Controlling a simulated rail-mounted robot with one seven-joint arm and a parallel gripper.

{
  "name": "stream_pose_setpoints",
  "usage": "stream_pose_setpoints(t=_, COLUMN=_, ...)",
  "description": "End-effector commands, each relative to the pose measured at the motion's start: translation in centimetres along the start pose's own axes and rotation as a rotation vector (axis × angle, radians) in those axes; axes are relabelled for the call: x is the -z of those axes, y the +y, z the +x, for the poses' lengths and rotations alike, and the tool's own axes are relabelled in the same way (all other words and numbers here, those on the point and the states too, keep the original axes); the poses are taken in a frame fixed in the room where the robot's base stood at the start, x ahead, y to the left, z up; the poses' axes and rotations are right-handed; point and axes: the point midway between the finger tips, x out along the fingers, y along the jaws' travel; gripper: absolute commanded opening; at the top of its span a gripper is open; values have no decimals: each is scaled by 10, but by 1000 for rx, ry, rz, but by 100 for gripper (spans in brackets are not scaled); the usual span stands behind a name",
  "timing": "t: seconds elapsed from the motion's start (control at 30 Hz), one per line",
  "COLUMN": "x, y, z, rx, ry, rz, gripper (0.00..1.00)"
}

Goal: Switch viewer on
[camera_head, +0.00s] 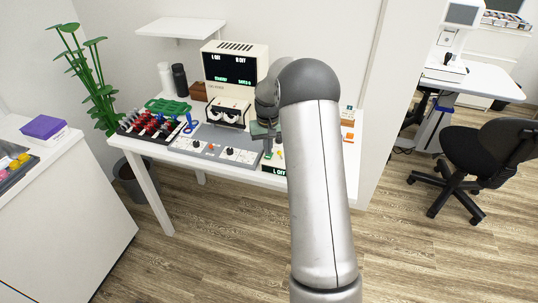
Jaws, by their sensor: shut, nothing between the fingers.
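A small box with an "L OFF" display (277,171) sits at the table's front edge, partly hidden by my arm. My gripper (267,153) is shut and empty, pointing down over the panel's right side; its contact with anything is unclear.
My arm hides much of the table's right. An office chair (486,150) is far right.

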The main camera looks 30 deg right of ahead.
Motion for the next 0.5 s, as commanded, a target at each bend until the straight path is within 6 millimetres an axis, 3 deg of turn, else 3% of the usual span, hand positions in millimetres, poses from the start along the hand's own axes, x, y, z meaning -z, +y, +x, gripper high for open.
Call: stream_pose_setpoints(t=0.5, x=0, y=0, z=9, rx=0, ry=0, rz=0, gripper=0)
